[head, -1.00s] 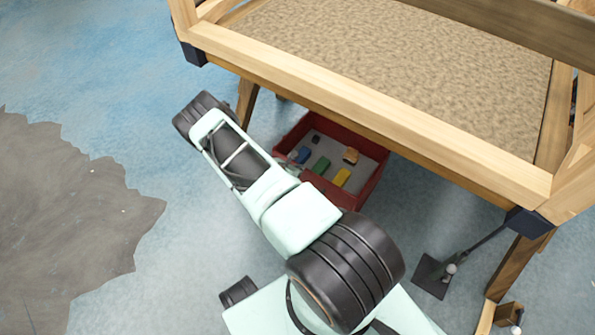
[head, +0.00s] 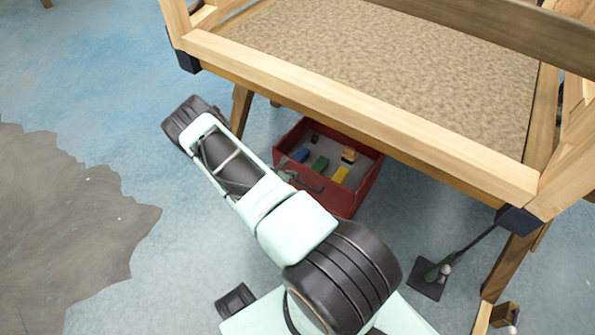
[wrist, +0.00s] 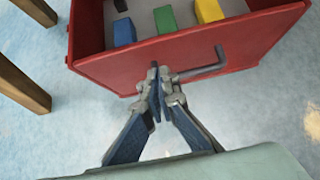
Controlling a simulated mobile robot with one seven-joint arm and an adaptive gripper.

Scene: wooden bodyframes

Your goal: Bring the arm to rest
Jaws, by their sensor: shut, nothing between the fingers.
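My arm (head: 235,165) is bent and reaches toward the upper left in the head view. My gripper (wrist: 156,82) is shut and empty in the wrist view, its fingertips together. They are just in front of the red box's front wall, by the left end of its dark handle (wrist: 207,69). I cannot tell whether they touch it.
The open red box (head: 345,202) under the wooden table (head: 360,105) holds a blue block (wrist: 124,31), a green block (wrist: 164,19), a yellow block (wrist: 208,10) and other small things. A dark-footed stand (head: 427,279) is at right. Floor at left is clear.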

